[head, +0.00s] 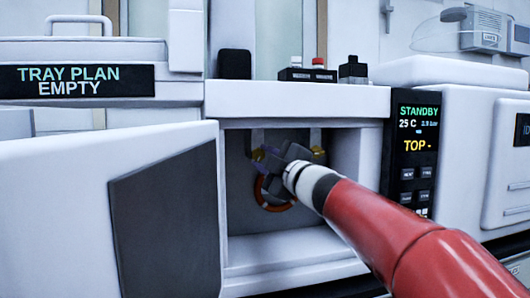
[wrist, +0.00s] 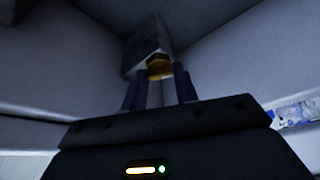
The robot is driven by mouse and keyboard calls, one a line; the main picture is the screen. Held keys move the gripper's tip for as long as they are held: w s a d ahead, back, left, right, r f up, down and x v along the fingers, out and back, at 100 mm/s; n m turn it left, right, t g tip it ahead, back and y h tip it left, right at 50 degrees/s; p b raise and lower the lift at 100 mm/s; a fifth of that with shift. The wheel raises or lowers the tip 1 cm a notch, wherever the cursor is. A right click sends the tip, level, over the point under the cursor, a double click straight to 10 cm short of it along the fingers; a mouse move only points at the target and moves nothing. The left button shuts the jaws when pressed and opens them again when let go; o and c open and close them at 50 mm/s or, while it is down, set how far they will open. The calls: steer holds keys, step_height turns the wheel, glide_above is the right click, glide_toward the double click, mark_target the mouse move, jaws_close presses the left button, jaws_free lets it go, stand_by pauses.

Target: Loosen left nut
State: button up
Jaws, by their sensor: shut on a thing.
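The left nut (head: 258,154) is a small brass fitting inside the open compartment, partly hidden by my gripper in the head view. In the wrist view the brass nut (wrist: 159,67) sits under a grey block (wrist: 149,40), between the tips of my fingers. My gripper (head: 262,160) reaches into the compartment from the right; its purple fingers also show in the wrist view (wrist: 158,84), shut on the nut. A second brass nut (head: 318,152) shows to the right, behind my gripper. An orange-brown tubing loop (head: 272,198) hangs below, partly covered by my gripper.
The compartment (head: 290,250) has close side walls and a ledge above. Its open door (head: 160,220) stands to the left. Small vials and a black block (head: 234,64) stand on top.

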steer(key=n, duration=0.2)
steer(key=n+g, duration=0.2)
steer(key=n, duration=0.1)
steer(key=shift+r+n, duration=0.3)
steer(key=shift+r, duration=0.05)
stand_by(0.4)
steer(key=o, duration=1)
steer(key=shift+f, duration=0.1)
steer(key=v, duration=0.7)
steer(key=shift+s+d+b, duration=0.15)
steer(key=shift+s+b, duration=0.15)
steer(key=shift+b, duration=0.05)
